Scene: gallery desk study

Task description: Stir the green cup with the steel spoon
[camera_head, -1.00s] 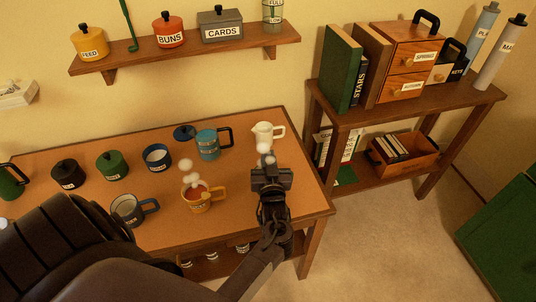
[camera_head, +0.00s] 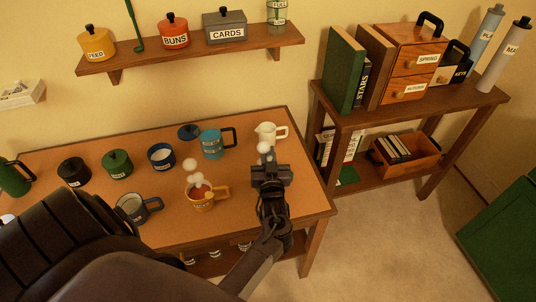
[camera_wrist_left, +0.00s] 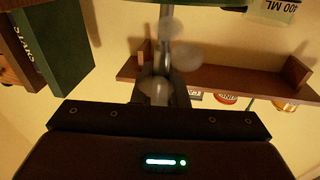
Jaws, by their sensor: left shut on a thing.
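My left gripper (camera_head: 268,164) is over the right part of the desk, just in front of the cream jug. In the left wrist view its fingers (camera_wrist_left: 162,90) are shut on a thin grey metal shaft, which looks like the steel spoon (camera_wrist_left: 165,20). The spoon's far end is out of sight. Pale round puffs float around the fingers. I see no open green cup for certain; one may be hidden under my gripper. A green jug-like vessel (camera_head: 13,180) stands at the far left, and a green lidded pot (camera_head: 117,166) is nearer the middle. My right gripper is out of view.
A yellow mug (camera_head: 203,201) with puffs above it stands left of my gripper. A grey mug (camera_head: 135,210), blue cup (camera_head: 160,160), teal mug (camera_head: 211,144) and cream jug (camera_head: 266,136) are also on the desk (camera_head: 250,225). A wall shelf (camera_head: 200,52) hangs behind.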

